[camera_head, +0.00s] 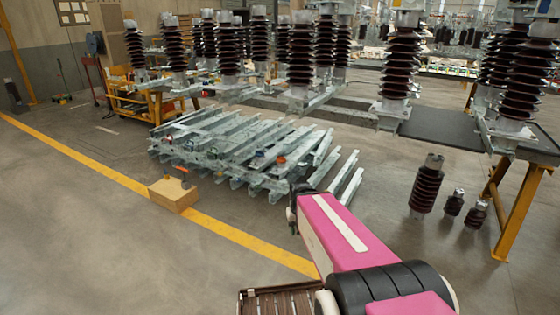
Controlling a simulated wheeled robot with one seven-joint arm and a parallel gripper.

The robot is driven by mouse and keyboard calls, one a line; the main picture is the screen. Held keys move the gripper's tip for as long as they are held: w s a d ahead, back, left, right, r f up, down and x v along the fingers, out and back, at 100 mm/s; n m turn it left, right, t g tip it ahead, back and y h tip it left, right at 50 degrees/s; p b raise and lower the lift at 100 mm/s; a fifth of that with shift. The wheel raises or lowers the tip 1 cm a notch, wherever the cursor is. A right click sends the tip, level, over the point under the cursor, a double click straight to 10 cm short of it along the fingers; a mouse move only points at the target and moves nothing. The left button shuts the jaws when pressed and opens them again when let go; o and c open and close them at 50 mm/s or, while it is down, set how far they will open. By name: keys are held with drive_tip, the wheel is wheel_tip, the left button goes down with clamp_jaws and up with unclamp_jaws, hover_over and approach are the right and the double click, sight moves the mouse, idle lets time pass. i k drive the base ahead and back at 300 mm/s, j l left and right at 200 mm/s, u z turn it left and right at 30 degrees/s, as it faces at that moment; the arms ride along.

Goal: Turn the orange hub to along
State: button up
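A small orange hub (281,159) sits among the stacked grey steel frames (225,148) in the middle of the view. It is too small to tell which way it is turned. My pink arm reaches in from the lower right. A dark part at its far end (292,207) shows just in front of the stack's near right corner, below the hub in the picture and apart from it. The fingers cannot be made out.
A blue part (259,154) and other small coloured parts sit on the frames. A cardboard box (173,194) stands on the floor at left. Brown insulators (426,185) stand at right near a yellow-legged table (522,210). The left floor is open.

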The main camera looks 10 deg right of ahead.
sight(279, 159)
drive_tip(key=i+j+z, duration=0.2)
drive_tip(key=i+j, duration=0.2)
drive_tip(key=i, duration=0.5)
drive_tip(key=i+j+z, duration=0.25)
drive_tip(key=i+j, duration=0.3)
drive_tip(key=i, duration=0.35)
drive_tip(key=i+j+z, duration=0.2)
drive_tip(key=i+j, duration=0.5)
drive_tip(key=i, duration=0.1)
